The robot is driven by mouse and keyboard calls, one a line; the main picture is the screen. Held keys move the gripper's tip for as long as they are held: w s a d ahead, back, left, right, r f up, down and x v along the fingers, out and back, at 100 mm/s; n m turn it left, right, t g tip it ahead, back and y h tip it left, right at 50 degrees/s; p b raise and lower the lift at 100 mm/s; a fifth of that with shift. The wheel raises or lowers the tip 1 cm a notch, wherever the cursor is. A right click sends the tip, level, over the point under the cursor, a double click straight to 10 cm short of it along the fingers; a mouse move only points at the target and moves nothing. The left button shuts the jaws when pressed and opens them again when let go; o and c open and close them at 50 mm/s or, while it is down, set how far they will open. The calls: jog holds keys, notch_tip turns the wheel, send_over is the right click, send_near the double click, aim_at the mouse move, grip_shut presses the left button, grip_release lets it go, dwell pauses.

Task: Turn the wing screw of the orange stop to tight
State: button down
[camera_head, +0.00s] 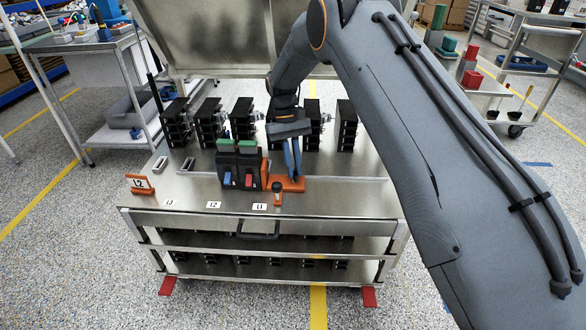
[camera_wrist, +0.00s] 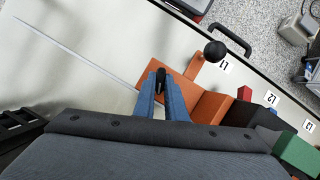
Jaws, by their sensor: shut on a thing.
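The orange stop (camera_head: 289,184) sits on the metal cart top, right of the black breaker blocks. In the wrist view its orange base (camera_wrist: 205,105) lies under and beside my fingers. The black wing screw (camera_wrist: 160,79) shows between the tips of my blue fingers. My gripper (camera_head: 296,174) points down over the stop, and it also shows in the wrist view (camera_wrist: 160,82). It is shut on the wing screw. In the head view the fingers hide the screw. An orange arm with a black ball knob (camera_wrist: 215,51) reaches toward the cart's front edge.
Two black breakers (camera_head: 238,166) with green tops and blue and red switches stand just left of the stop. Labels L1, L2 and L3 (camera_head: 169,203) line the front edge. A row of black blocks (camera_head: 242,118) stands behind. An orange marker (camera_head: 140,183) is at the left corner.

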jog(key=shift+d+m+y, duration=0.15)
jog(key=shift+m+y, duration=0.75)
jog(key=shift+m, duration=1.3)
jog(key=c, duration=1.8)
grip_release()
jog(key=shift+w+r, duration=0.1)
jog(key=shift+r, duration=0.05)
jog(key=v, duration=0.7)
jog(key=shift+r, duration=0.2)
jog(key=shift+w, duration=0.15)
